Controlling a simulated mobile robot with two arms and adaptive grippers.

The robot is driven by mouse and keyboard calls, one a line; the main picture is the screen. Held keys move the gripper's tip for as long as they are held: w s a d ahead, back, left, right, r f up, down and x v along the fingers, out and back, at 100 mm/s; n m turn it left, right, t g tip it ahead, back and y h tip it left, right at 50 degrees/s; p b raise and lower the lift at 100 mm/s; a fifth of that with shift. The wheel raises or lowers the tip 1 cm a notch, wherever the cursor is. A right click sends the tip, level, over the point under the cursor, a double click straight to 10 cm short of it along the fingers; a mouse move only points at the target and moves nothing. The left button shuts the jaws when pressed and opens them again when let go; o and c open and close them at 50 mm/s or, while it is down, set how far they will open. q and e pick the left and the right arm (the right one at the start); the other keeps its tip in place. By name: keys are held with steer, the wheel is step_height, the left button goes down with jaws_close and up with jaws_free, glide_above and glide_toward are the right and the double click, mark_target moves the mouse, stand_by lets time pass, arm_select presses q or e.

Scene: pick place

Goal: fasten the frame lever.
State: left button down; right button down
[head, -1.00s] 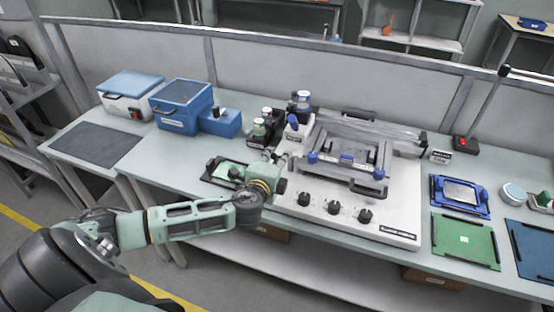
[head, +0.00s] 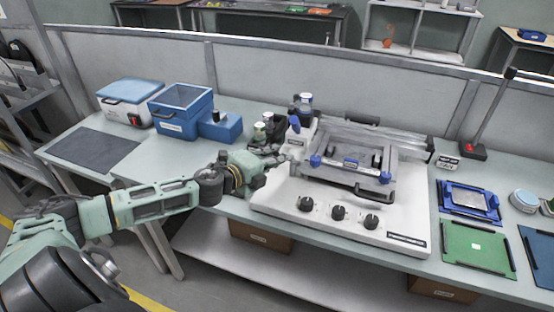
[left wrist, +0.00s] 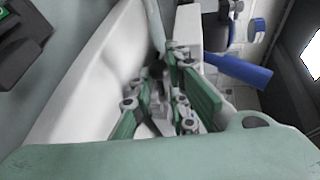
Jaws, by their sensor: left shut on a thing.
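The white machine (head: 280,198) stands on the bench with a grey metal frame (head: 350,165) clamped on top by blue knobs. My left gripper (head: 284,157) is at the machine's left edge, beside the frame. In the left wrist view, its green-padded fingers (left wrist: 162,95) are closed around a small grey part (left wrist: 160,118), which looks like the frame lever. Most of this part is hidden by the fingers. A blue cylindrical handle (left wrist: 238,70) shows just right of the fingers. My right gripper is not in view.
Bottles (head: 268,125) stand close behind my left gripper. Blue boxes (head: 182,122) stand at the back left. Black dials (head: 338,213) line the machine's front. A blue fixture (head: 470,200) and a green board (head: 474,248) lie to the right. The dark mat (head: 95,147) is bare.

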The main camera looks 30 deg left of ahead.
arm_select(q)
steer(key=c, duration=1.9)
jaws_free()
steer(key=shift+r, duration=0.1)
steer(key=shift+o, duration=0.2)
steer(key=shift+s+a, duration=0.1)
steer(key=shift+s, duration=0.35)
steer(key=v, duration=1.1)
